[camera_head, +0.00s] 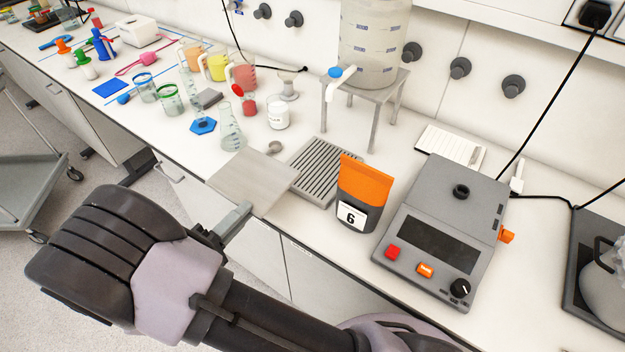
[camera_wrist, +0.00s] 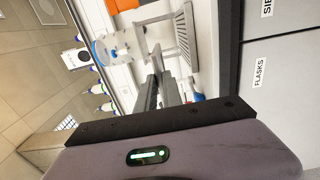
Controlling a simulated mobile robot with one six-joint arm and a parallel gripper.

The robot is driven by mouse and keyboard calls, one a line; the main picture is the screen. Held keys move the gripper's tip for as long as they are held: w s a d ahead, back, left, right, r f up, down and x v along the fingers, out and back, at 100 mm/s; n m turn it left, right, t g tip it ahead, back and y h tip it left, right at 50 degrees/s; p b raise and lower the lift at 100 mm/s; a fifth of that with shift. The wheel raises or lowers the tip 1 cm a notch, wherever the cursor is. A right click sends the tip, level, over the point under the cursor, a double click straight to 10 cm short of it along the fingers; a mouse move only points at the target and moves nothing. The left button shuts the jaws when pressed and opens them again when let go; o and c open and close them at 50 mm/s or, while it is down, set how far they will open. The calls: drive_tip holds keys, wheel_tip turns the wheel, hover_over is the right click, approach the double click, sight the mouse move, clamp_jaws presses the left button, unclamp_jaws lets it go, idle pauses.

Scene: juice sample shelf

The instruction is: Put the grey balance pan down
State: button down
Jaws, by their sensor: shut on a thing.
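The grey balance pan (camera_head: 252,182) is a flat square plate in the head view, at the front of the counter, left of a slotted drip tray. My gripper (camera_head: 238,217) is shut on its near edge. The pan looks roughly level; I cannot tell whether it touches the counter. In the wrist view my gripper (camera_wrist: 162,92) shows its two dark fingers close together, with the pan hard to make out there. The grey balance (camera_head: 437,228) stands at the right, with a bare round black post on top.
An orange and dark pouch marked 6 (camera_head: 364,194) stands between the drip tray (camera_head: 318,170) and the balance. A conical flask (camera_head: 231,130) and a white jar (camera_head: 278,114) stand behind the pan. A dispenser tank (camera_head: 375,45) sits on a metal stand.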

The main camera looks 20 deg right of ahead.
drive_tip(key=d+b, duration=0.1)
drive_tip(key=d, duration=0.3)
drive_tip(key=w+d+f+b, duration=0.1)
drive_tip(key=d, duration=0.4)
drive_tip(key=d+b, duration=0.1)
drive_tip(key=d, duration=0.3)
drive_tip(key=shift+w+d+f, duration=0.25)
drive_tip(key=shift+w+d, duration=0.1)
drive_tip(key=shift+w, duration=0.05)
drive_tip(key=shift+f+b, duration=1.3)
drive_tip(key=shift+f, duration=0.6)
drive_tip(key=c, duration=1.5)
unclamp_jaws()
